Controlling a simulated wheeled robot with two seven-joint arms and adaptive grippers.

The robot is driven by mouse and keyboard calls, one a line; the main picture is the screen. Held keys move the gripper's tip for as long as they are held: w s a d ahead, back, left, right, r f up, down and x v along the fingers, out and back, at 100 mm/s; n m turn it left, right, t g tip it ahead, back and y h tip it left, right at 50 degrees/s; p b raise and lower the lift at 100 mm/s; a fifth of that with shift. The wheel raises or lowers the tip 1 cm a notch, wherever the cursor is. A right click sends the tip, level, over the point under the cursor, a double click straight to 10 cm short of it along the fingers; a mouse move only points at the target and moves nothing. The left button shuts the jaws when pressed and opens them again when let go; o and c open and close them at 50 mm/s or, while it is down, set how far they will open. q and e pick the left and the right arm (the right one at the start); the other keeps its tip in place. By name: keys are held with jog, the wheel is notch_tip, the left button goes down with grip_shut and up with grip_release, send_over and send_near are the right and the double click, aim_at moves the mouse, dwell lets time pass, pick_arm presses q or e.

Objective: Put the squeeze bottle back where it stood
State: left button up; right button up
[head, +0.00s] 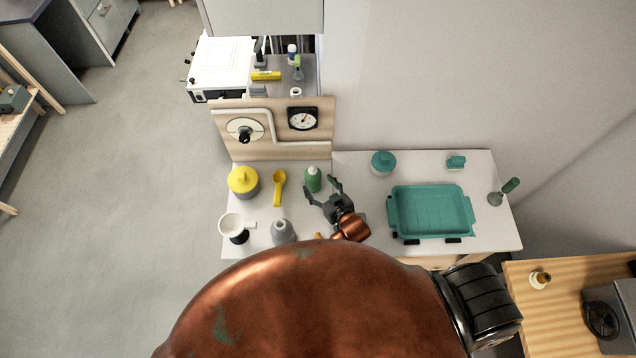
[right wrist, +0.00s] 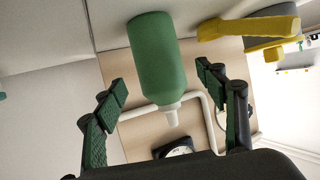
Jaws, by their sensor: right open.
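The green squeeze bottle (head: 313,179) with a pale nozzle stands on the white bench in front of the wooden panel, left of the teal tray. My right gripper (head: 322,192) is open, with its fingers just in front of and to the right of the bottle. In the right wrist view the bottle (right wrist: 157,62) appears upside down between and beyond the two spread fingertips (right wrist: 162,82), with gaps on both sides. I cannot tell from these views whether any finger touches it. My left gripper is not in view.
A yellow scoop (head: 279,187) and a yellow-lidded jar (head: 243,181) stand left of the bottle. A grey bottle (head: 283,231) and a white cup (head: 232,227) are nearer the front. A teal tray (head: 431,212) fills the right. The wooden panel (head: 273,150) carries a dial and pipe.

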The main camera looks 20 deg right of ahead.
jog(key=shift+p+v, duration=0.85)
jog(key=shift+v, duration=0.4)
jog(key=shift+s, duration=0.1)
jog(key=v, duration=1.1)
jog(key=shift+s+r, duration=0.2)
jog(key=shift+s, duration=0.15)
